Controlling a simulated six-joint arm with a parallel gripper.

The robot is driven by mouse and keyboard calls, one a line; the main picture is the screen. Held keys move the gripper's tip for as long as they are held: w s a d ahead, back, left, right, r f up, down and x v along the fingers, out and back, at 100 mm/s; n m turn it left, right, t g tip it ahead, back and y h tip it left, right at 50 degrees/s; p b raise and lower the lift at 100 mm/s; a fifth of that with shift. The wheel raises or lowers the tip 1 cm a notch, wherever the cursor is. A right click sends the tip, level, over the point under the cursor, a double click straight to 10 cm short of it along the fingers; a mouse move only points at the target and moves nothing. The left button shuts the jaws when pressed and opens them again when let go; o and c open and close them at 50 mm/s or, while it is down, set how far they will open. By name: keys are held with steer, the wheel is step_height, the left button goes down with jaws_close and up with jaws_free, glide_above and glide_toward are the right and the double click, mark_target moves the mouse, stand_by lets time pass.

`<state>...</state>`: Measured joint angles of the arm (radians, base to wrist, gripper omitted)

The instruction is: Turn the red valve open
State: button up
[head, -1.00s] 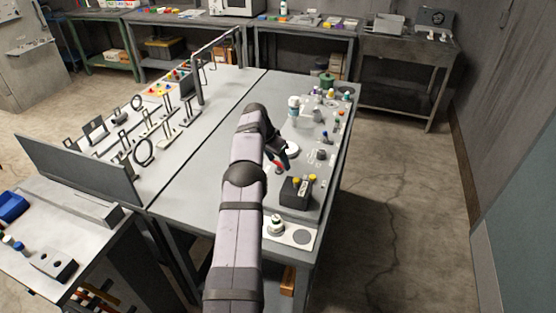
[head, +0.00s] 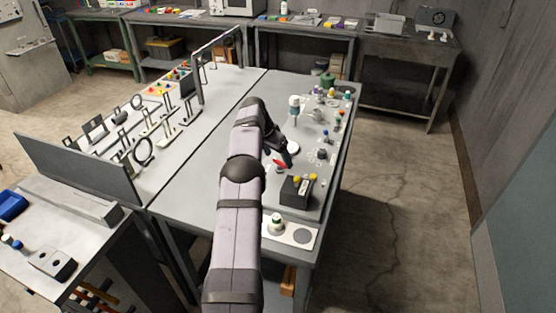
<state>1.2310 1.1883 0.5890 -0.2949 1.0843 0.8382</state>
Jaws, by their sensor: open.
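The red valve handle (head: 279,163) shows as a small red bar on the grey bench, just behind a black box. My gripper (head: 287,158) is low over the bench, right at the handle's upper right end. The jaws look dark and small here, and they are open. The gripper partly covers the area around the handle, and I cannot tell whether a finger touches it.
The black box (head: 297,191) with yellow caps stands close in front of the valve. A white disc (head: 292,149) lies beside the gripper. Small bottles and knobs line the bench's right side. The bench surface (head: 195,198) left of my arm is clear.

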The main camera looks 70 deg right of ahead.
steer(key=shift+b+v, duration=1.05)
steer(key=shift+v, duration=1.75)
steer(key=shift+c, duration=0.6)
